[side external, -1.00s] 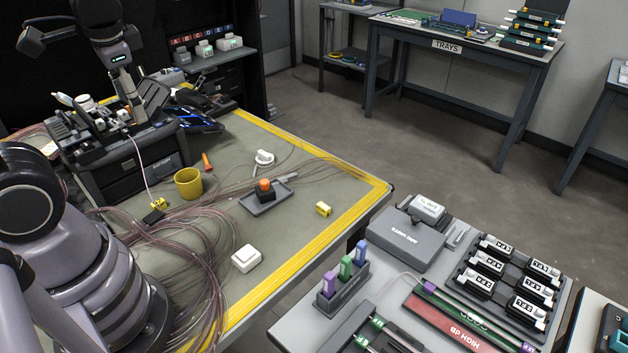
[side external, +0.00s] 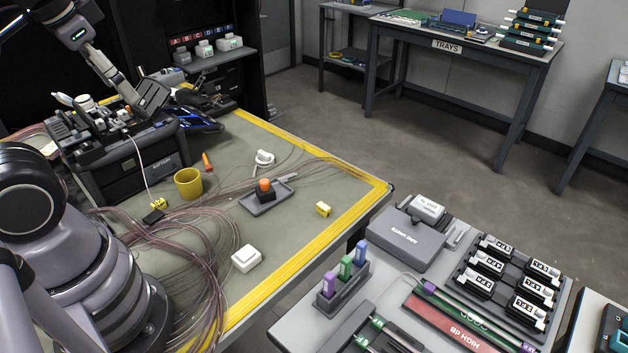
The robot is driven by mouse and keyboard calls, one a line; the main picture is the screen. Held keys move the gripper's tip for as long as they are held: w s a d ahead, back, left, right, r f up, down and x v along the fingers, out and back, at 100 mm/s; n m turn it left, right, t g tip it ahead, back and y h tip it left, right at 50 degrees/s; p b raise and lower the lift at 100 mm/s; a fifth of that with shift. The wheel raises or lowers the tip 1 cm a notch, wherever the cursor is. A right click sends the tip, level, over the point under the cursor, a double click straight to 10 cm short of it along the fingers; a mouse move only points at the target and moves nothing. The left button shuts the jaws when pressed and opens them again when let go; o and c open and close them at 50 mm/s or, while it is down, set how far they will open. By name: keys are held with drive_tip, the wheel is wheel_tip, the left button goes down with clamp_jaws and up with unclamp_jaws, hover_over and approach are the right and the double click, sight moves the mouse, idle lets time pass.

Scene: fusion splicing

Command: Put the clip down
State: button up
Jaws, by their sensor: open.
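My gripper (side external: 153,103) is tilted down to the right over the black fusion splicer (side external: 138,158) at the left of the table. It is open; its fingertips are small here, and I cannot tell whether they touch the splicer. I see no clip between the fingers. Which thing is the clip is not certain. A small yellow piece (side external: 323,209) lies by the table's right edge. Another small yellow piece (side external: 159,203) lies in front of the splicer, at the end of a white lead and beside a black block (side external: 152,217).
A yellow cup (side external: 188,182), a grey tray (side external: 259,204) with an orange-topped piece and a white box (side external: 246,258) stand on the table. Loose fibre coils (side external: 195,265) cover its front left. A grey bench (side external: 300,336) with racks stands at the front right.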

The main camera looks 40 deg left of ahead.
drive_tip(key=w+a+f+m+g+y, duration=0.35)
drive_tip(key=a+f+g+y, duration=0.2)
drive_tip(key=f, duration=0.35)
drive_tip(key=m+t+y, duration=0.1)
drive_tip(key=m+y, duration=0.6)
drive_tip(key=m, duration=0.7)
hover_over(158, 202)
drive_tip(key=d, duration=1.2)
wheel_tip(158, 202, down, 25)
drive_tip(key=shift+a+f, duration=0.1)
drive_tip(key=x, duration=0.7)
drive_tip(key=shift+s+a+f, duration=0.1)
drive_tip(key=shift+a, duration=0.3)
drive_tip(key=shift+x, duration=2.9)
drive_tip(key=shift+c, duration=0.4)
drive_tip(key=c, duration=0.8)
